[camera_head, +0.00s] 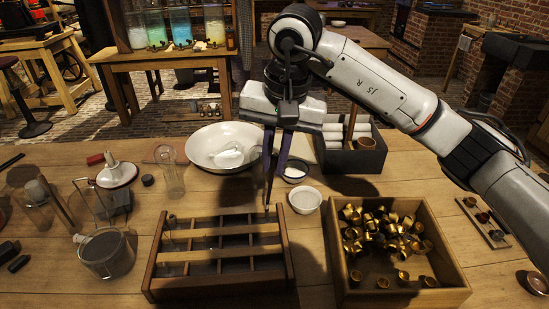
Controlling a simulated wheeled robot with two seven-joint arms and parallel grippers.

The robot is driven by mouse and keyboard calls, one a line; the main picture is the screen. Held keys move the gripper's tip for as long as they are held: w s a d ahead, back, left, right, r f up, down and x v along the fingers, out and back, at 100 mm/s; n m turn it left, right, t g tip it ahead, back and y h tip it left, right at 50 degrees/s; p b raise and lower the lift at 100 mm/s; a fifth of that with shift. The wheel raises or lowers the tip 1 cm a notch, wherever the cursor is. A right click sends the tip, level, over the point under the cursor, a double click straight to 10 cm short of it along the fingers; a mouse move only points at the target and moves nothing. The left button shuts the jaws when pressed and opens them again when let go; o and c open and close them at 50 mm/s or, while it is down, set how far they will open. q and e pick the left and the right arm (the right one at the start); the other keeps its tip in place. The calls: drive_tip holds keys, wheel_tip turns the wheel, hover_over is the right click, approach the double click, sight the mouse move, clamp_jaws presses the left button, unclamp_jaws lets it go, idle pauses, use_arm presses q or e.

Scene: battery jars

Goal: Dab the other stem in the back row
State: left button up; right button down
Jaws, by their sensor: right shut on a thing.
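A wooden rack (153,283) with slats and several compartments stands at the front centre of the table. A small clear glass stem (171,222) stands upright at the left end of its back row. My right gripper (269,190) reaches down over the right end of the back row. Its long dark fingers are closed together on a thin, small thing (267,210) whose pale tip shows just at the back row. The fingers hide most of it, and I cannot tell whether it touches a stem there. My left gripper is not in view.
A wooden box (341,268) of brass caps stands right of the rack. A small white bowl (305,199) and a large white basin (207,139) lie behind. A dark tray (350,160) holds white rolls.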

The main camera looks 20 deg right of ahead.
drive_tip(key=shift+r+p, duration=1.7)
drive_tip(key=shift+r, duration=0.85)
